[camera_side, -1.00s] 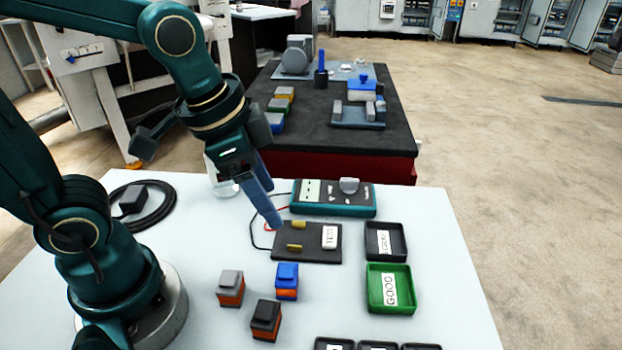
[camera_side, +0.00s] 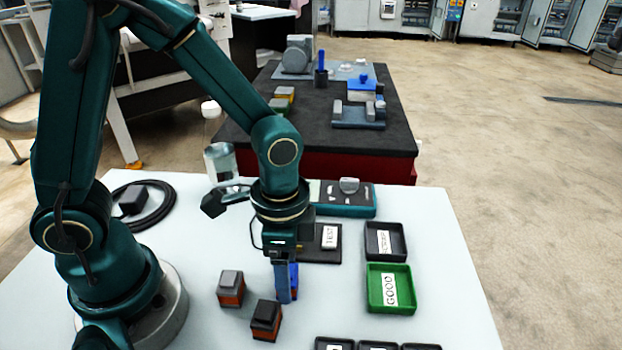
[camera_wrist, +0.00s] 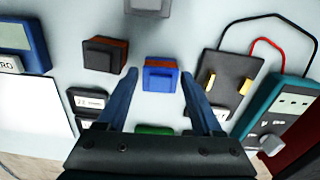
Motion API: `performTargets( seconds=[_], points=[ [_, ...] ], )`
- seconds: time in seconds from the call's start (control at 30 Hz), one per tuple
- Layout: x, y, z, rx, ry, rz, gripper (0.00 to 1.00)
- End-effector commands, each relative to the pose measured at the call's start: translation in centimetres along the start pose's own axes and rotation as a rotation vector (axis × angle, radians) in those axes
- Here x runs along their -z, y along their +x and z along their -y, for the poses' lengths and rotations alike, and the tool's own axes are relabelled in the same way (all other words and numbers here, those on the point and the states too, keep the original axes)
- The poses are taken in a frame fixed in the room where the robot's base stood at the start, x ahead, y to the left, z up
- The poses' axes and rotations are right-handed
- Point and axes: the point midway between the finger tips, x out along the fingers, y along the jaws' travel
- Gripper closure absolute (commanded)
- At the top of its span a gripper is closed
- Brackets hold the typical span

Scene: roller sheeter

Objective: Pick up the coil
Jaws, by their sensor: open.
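Three coils with orange-red bodies stand on the pale table: a blue-topped coil (camera_side: 295,277), a grey-topped coil (camera_side: 231,289) and a black-topped coil (camera_side: 265,320). My gripper (camera_side: 285,295) points down at the blue-topped coil and hides much of it in the side view. In the wrist view the blue-topped coil (camera_wrist: 160,74) shows between the tips of my two open blue fingers. I cannot tell whether either finger touches it. The black-topped coil (camera_wrist: 104,54) is to its left there, and the grey-topped coil (camera_wrist: 148,6) is cut off at the top edge.
A dark test pad (camera_side: 322,252) and a teal meter (camera_side: 345,208) with leads lie behind my gripper. A green tray marked GOOD (camera_side: 375,300) and a black tray (camera_side: 385,229) stand to the right. Small black trays (camera_side: 378,346) line the front edge. A cable coil lies at left.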

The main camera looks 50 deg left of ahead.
Motion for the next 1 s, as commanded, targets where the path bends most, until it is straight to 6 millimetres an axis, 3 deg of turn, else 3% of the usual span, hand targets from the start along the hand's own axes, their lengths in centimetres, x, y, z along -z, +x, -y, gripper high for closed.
performTargets(
  seconds=[0.33,0.37,0.5,0.53,1.0],
  points=[
    [-0.02,0.52,0.01,0.000,-0.001,-0.001,0.32],
    [-0.01,0.51,0.01,0.000,-0.001,-0.001,0.40],
    [-0.01,0.50,0.01,0.001,-0.001,-0.001,0.94],
    [-0.01,0.50,0.01,0.001,-0.001,-0.001,1.00],
    [0.09,-0.45,0.05,0.002,-0.001,-0.005,1.00]
  ],
)
